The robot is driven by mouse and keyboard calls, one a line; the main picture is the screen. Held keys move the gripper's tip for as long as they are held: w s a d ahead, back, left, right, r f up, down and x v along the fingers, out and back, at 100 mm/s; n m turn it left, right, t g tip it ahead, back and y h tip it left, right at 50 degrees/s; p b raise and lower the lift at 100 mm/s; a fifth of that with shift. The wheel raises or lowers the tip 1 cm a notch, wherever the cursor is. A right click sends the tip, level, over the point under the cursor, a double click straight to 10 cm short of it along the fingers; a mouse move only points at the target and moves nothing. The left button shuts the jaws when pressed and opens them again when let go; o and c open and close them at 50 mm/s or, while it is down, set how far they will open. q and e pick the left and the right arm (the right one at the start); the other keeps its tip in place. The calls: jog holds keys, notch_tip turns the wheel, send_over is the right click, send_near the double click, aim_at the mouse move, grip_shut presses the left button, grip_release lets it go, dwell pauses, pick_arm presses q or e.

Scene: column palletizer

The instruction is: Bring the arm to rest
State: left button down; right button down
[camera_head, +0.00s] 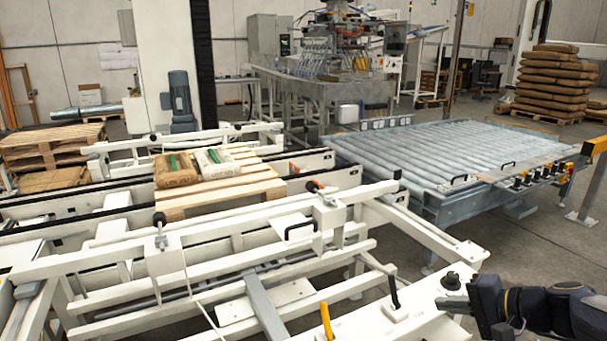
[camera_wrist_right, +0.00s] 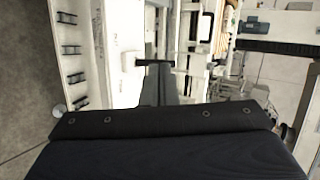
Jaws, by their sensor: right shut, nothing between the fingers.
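My right gripper (camera_head: 455,303) is at the lower right of the head view, at the end of my black arm. It is shut and empty, above the front right end of the white conveyor frame (camera_head: 420,318). In the right wrist view the dark gripper (camera_wrist_right: 157,64) points over white machine parts, and my dark wrist housing fills the bottom. My left arm and gripper are in neither view.
A wooden pallet (camera_head: 222,196) on the conveyor carries a brown sack (camera_head: 175,170) and a white sack (camera_head: 214,162). A grey roller conveyor (camera_head: 450,150) lies beyond. Stacked sacks (camera_head: 552,85) stand at the back right.

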jog(key=s+a+r+n+g+h, duration=0.1)
jog(key=s+a+n+g, duration=0.3)
jog(key=s+a, duration=0.75)
jog(key=s+f+n+h, duration=0.3)
jog(key=s+f+n, duration=0.2)
jog(key=s, duration=0.7)
notch_tip(320, 180, up, 15)
jog(key=p, duration=1.5)
jog(key=shift+w+r+t, duration=0.2)
jog(key=shift+w+t, duration=0.05)
jog(key=shift+t, duration=0.05)
